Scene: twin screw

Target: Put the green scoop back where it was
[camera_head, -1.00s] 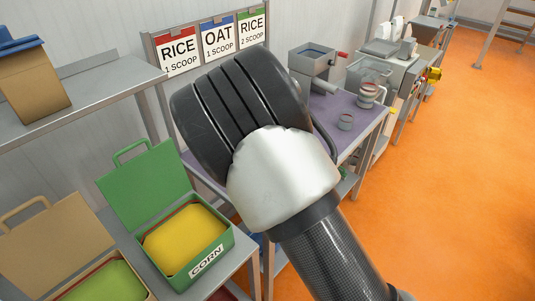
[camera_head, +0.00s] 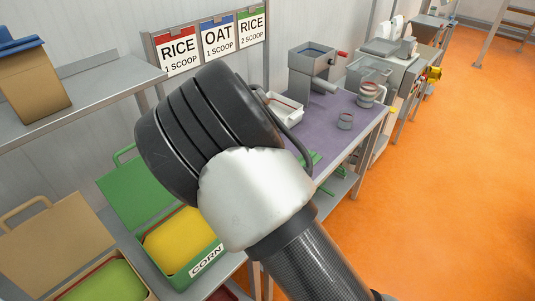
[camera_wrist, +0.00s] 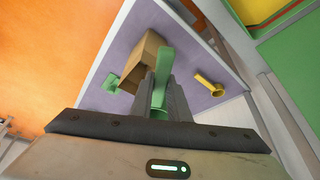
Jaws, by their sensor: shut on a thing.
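In the wrist view my gripper (camera_wrist: 161,96) is shut on a green scoop (camera_wrist: 163,62), whose handle stands up between the fingers. It is held over a purple surface (camera_wrist: 140,52); the gap between them cannot be judged. Another green piece (camera_wrist: 110,83) lies to the left and a yellow scoop (camera_wrist: 209,84) to the right. A brown box-like thing (camera_wrist: 143,62) sits just behind the held scoop and is partly hidden by it. In the head view my arm hides the gripper; a green piece (camera_head: 313,158) shows just right of the arm.
The purple tabletop (camera_head: 335,128) holds a white tray (camera_head: 287,108), a cup (camera_head: 345,121) and a grey machine (camera_head: 312,68). The green corn bin (camera_head: 190,268) stands open at lower left, beside a tan bin (camera_head: 45,240). Signs (camera_head: 217,36) stand behind.

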